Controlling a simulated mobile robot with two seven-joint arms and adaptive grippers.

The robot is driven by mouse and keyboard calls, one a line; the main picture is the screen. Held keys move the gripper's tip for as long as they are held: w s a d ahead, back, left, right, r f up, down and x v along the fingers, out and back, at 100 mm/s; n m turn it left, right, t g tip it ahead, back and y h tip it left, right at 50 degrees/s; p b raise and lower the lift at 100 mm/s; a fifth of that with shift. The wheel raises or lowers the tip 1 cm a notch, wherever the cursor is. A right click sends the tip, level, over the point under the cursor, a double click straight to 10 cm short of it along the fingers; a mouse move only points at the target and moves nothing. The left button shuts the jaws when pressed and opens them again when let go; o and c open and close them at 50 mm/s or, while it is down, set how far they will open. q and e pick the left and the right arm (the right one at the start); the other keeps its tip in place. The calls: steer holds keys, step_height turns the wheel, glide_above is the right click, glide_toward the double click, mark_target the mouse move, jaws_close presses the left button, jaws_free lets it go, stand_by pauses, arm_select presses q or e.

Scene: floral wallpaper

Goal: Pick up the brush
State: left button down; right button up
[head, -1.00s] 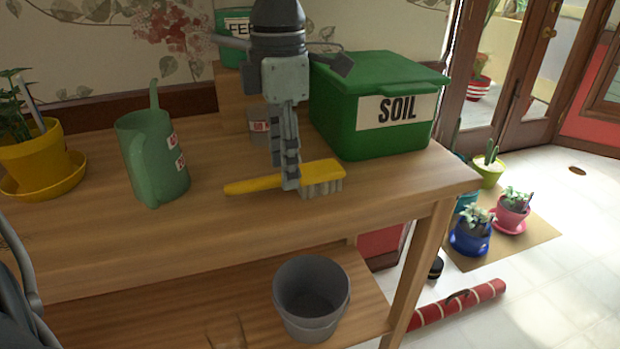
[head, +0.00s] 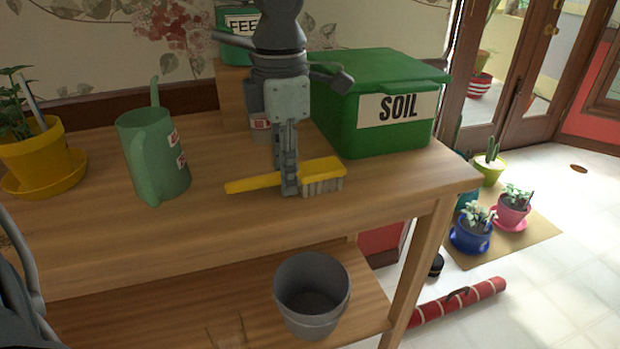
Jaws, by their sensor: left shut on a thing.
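The brush, with a yellow handle (head: 253,184) and pale bristles (head: 322,187), is at the front middle of the wooden table in the head view. Its bristles point down toward the tabletop, and its handle points left. My left gripper (head: 290,185) comes down over it from above. Its fingers are shut on the brush where the handle meets the bristle head, hiding that part. I cannot tell whether the brush touches the table. My right gripper does not show.
A green soil box (head: 382,92) stands close behind the brush on the right. A green watering can (head: 150,158) and a yellow plant pot (head: 38,160) stand to the left. A grey bucket (head: 311,290) is on the lower shelf.

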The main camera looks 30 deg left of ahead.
arm_select(q)
steer(key=shift+w+r, duration=0.1)
steer(key=shift+r, duration=0.35)
step_height(320, 180, up, 27)
steer(key=p, duration=0.1)
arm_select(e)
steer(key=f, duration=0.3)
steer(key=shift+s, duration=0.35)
arm_select(q)
steer(key=c, duration=2.1)
jaws_free()
jaws_close()
